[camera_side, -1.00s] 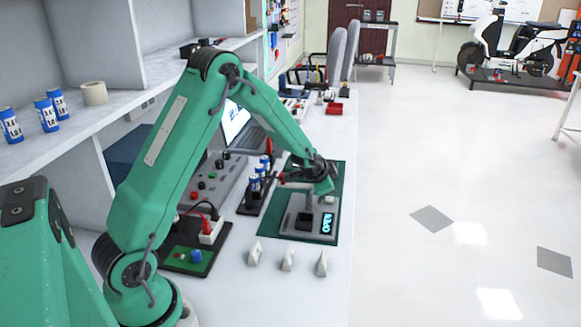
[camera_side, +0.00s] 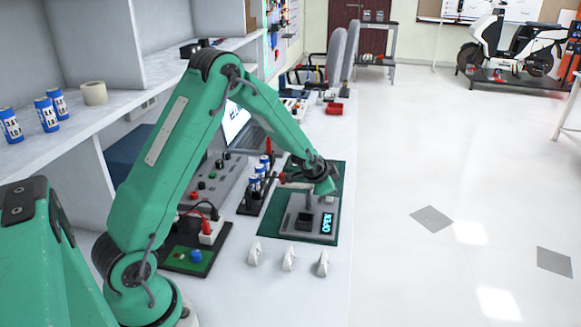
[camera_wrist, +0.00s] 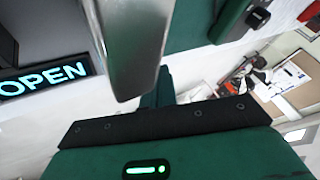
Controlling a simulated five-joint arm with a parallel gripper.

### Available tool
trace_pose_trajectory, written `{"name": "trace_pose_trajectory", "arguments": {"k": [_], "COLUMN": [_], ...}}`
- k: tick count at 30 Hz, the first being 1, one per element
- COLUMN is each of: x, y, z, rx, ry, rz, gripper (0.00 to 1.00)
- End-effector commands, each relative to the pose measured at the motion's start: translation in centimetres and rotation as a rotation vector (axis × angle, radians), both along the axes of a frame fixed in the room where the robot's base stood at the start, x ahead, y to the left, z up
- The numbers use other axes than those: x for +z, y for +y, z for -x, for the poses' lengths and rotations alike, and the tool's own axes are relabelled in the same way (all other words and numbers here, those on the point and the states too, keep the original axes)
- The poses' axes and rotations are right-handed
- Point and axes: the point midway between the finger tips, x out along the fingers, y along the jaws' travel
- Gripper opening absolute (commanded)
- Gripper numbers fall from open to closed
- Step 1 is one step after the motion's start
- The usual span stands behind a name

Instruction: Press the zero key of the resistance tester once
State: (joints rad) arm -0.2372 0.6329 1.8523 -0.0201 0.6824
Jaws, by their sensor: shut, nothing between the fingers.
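The resistance tester (camera_side: 292,228) is a grey box on a green mat (camera_side: 267,226) in the side view. Its lit display (camera_side: 327,223) reads OPEN, and the display also shows at the left of the wrist view (camera_wrist: 45,78). My gripper (camera_side: 309,203) is shut and empty, pointing down over the rear part of the tester. A grey metal finger (camera_wrist: 130,45) fills the upper middle of the wrist view. I cannot make out the zero key clearly, nor whether the fingertips touch the tester.
Several blue cells (camera_side: 256,183) stand in a dark holder left of the tester. A board with a white block and red and black leads (camera_side: 208,230) lies nearer. Three small white pieces (camera_side: 289,258) stand in front of the mat. The bench's right edge is close by.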

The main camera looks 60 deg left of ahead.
Motion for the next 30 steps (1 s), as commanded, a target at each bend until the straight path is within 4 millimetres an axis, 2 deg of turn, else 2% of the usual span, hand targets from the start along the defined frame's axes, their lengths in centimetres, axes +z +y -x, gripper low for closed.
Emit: {"name": "trace_pose_trajectory", "arguments": {"k": [1, 30], "x": [-2.2, -2.0], "y": [0.5, 0.7], "z": [1.1, 2.1], "rx": [0.014, 0.019], "ry": [0.036, 0.048], "rz": [0.011, 0.010], "gripper": [0.00, 0.00]}}
